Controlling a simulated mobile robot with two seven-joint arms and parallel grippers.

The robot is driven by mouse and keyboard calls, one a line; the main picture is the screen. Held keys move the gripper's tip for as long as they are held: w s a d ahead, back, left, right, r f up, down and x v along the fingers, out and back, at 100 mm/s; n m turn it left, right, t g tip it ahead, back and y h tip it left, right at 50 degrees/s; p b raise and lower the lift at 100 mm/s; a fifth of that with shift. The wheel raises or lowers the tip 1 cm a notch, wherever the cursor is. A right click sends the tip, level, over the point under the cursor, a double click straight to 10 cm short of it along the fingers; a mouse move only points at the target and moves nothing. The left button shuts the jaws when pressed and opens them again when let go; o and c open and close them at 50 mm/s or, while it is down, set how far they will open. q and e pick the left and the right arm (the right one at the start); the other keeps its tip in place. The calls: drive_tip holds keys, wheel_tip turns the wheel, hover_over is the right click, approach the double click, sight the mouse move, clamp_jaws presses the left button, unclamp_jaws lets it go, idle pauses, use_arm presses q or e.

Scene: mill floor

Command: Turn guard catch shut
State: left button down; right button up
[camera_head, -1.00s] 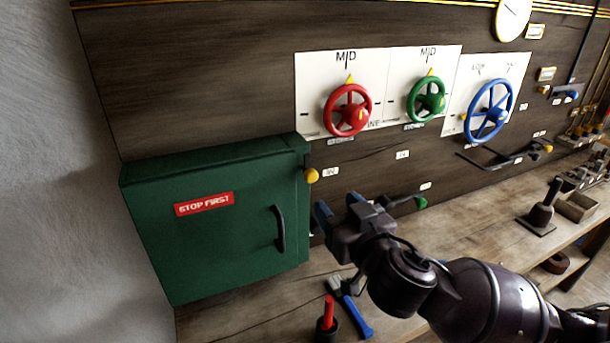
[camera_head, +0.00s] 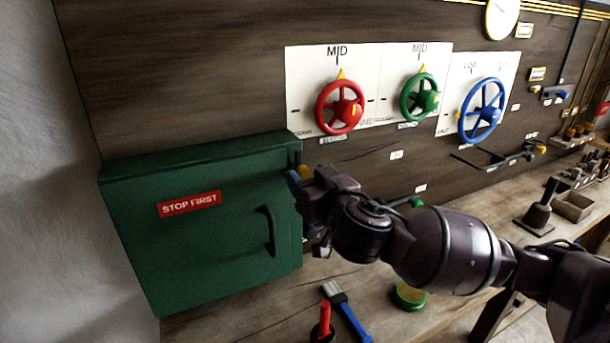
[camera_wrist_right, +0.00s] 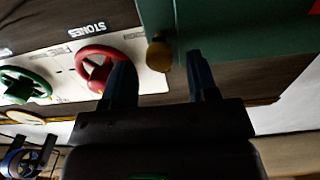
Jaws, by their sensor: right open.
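The green guard box (camera_head: 190,240) stands at the left of the head view, its front flat and closed, with a red "STOP FIRST" label and a dark handle (camera_head: 270,230). The yellow catch knob (camera_head: 306,171) sits by its upper right edge, partly hidden behind my right gripper (camera_head: 298,179). In the right wrist view the yellow knob (camera_wrist_right: 159,54) shows between and just beyond the two open fingertips of my right gripper (camera_wrist_right: 158,66). Whether a finger touches it I cannot tell. My left gripper is not in view.
A red handwheel (camera_head: 340,107), a green handwheel (camera_head: 419,98) and a blue handwheel (camera_head: 481,111) are on the wall to the right.

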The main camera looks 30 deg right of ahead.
drive_tip(key=shift+w, duration=0.95)
drive_tip(key=c, duration=0.9)
